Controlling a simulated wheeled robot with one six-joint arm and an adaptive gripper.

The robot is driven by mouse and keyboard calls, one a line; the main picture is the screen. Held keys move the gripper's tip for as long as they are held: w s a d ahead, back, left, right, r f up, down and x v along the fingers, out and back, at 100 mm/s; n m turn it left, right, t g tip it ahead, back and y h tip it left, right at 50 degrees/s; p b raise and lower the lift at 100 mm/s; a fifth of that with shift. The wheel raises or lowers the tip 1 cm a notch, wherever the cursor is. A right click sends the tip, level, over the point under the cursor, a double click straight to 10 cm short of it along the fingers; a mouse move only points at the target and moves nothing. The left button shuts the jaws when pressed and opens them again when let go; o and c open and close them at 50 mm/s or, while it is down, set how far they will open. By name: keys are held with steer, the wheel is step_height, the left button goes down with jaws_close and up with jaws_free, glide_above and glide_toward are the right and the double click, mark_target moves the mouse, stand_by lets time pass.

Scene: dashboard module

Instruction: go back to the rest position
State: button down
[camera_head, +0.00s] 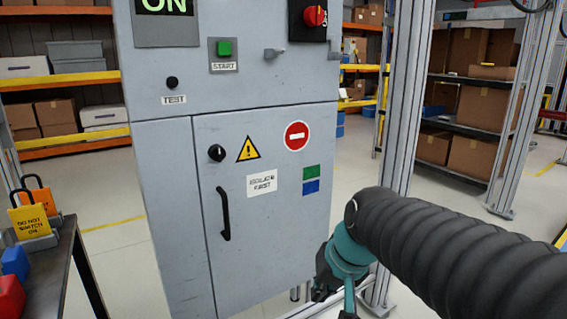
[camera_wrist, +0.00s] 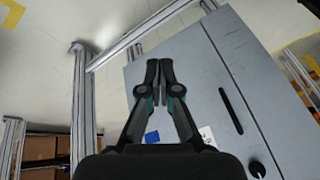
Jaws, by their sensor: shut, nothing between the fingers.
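My gripper shows in the wrist view (camera_wrist: 160,65) with its two dark fingers together and nothing between them. In the head view my arm reaches in from the right, and the wrist end is low, in front of the lower right part of the grey cabinet (camera_head: 170,220). The fingertips are hard to make out there. The cabinet door (camera_head: 265,245) looks shut, with a black handle (camera_head: 223,214) and a black knob (camera_head: 217,153). In the wrist view the door face (camera_wrist: 190,65) lies beyond the fingers. I cannot tell the exact gap.
Above the door are a green START button (camera_head: 224,48), a TEST knob (camera_head: 172,82), a red rotary switch (camera_head: 315,16) and an ON display (camera_head: 163,6). A dark table (camera_head: 62,262) with yellow and orange tags stands at left. A metal frame post (camera_head: 403,110) rises right of the cabinet.

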steer(key=s+d+f+t+h, duration=0.1)
steer(key=s+d+f+h, duration=0.1)
steer(key=s+d, duration=0.7)
steer(key=s, duration=0.2)
steer(key=shift+s+f+h+p, duration=0.15)
steer(key=shift+s+h+p, duration=0.15)
steer(key=shift+h+p, duration=0.1)
